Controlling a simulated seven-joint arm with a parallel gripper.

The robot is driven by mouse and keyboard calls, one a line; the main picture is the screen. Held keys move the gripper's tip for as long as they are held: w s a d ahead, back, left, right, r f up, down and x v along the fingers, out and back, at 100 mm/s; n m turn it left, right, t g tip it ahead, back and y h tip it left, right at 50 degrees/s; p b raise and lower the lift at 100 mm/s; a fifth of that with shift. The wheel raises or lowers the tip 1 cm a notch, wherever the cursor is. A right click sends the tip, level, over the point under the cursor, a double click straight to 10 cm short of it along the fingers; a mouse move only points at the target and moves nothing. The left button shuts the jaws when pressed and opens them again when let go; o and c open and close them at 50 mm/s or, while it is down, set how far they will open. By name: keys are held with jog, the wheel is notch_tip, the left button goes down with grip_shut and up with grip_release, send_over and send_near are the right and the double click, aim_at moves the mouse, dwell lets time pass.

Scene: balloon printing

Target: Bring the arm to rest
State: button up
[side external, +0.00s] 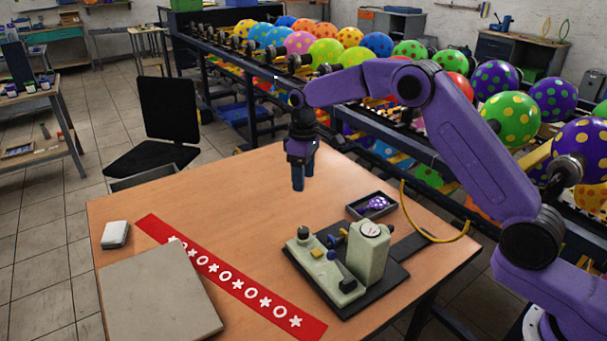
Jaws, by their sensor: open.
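My gripper (304,172) hangs above the far part of the wooden table (240,210), pointing down. Its blue fingers are seen nearly edge-on; nothing shows between or below them. It is clear of the objects on the table. My purple arm reaches in from the right side of the view.
A machine (366,255) on a black base stands at the table's right, with a small dark tray (353,210) behind it holding a purple spotted item. A red strip (235,285), a grey board (160,300) and a white block (115,234) lie left. Racks of balloons (326,52) stand behind.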

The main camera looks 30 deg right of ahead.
jog(key=s+a+r+n, duration=0.15)
jog(key=s+r, duration=0.25)
jog(key=s, duration=0.6)
jog(key=s+a+r+n, duration=0.1)
jog(key=s+a+r, duration=0.2)
jog(key=s, duration=0.7)
jog(key=s+d+n, duration=0.1)
jog(key=s+d, duration=0.4)
jog(key=s, duration=0.7)
jog(key=s+d+n, duration=0.2)
jog(key=s+d, duration=0.3)
jog(key=s, duration=0.7)
jog(key=shift+s+d+f, duration=0.35)
jog(key=shift+f, duration=0.05)
